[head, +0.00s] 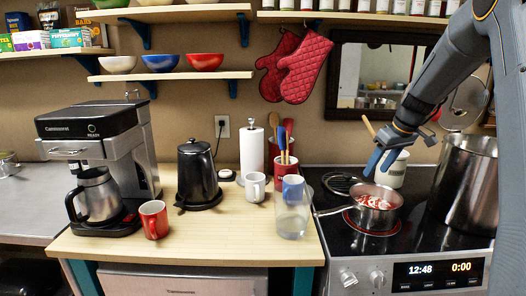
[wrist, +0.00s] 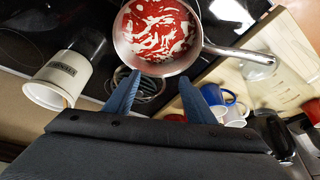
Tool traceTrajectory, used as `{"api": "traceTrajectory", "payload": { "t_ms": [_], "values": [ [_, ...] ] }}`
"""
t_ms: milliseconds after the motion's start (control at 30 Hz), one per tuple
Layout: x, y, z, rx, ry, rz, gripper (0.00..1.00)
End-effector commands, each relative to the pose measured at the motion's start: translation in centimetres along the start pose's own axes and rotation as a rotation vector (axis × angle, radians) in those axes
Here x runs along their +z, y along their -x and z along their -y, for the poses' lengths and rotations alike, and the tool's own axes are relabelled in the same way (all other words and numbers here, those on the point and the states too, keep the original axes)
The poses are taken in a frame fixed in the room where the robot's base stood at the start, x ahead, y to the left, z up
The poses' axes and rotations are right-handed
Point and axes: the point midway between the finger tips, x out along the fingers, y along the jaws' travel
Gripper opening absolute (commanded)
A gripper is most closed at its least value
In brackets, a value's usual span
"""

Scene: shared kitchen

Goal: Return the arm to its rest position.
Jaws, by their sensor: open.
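My arm reaches in from the right in the head view, and my gripper (head: 379,160) hangs above the stove, over the back of a steel saucepan (head: 374,218). The saucepan sits on a red-ringed burner and holds something red and white. In the wrist view the two blue fingers of my gripper (wrist: 155,98) are spread apart with nothing between them. The saucepan (wrist: 157,62) lies beyond the fingertips there, its handle pointing right.
The stove (head: 335,238) also bears a large steel pot (head: 467,185) and a white utensil crock (head: 394,172). The wooden counter (head: 215,238) holds a coffee machine (head: 90,130), black kettle (head: 198,172), red mug (head: 153,220) and clear pitcher (head: 291,220). The counter's front middle is clear.

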Motion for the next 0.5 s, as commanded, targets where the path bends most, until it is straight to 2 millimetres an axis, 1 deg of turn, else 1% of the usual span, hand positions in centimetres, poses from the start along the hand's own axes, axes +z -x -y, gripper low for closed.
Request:
{"api": "traceTrajectory", "payload": {
  "t_ms": [67,267,367,467,500],
  "values": [
    [0.1,-0.1,0.2,-0.001,-0.001,0.002,0.50],
    [1.5,-0.6,2.9,0.000,-0.040,0.032,0.50],
    [2.3,-0.9,4.4,0.002,-0.062,0.048,0.50],
    [3.5,-1.2,6.3,0.005,-0.089,0.068,0.50],
    [4.1,-1.4,7.2,0.006,-0.100,0.078,0.50]
  ]
}}
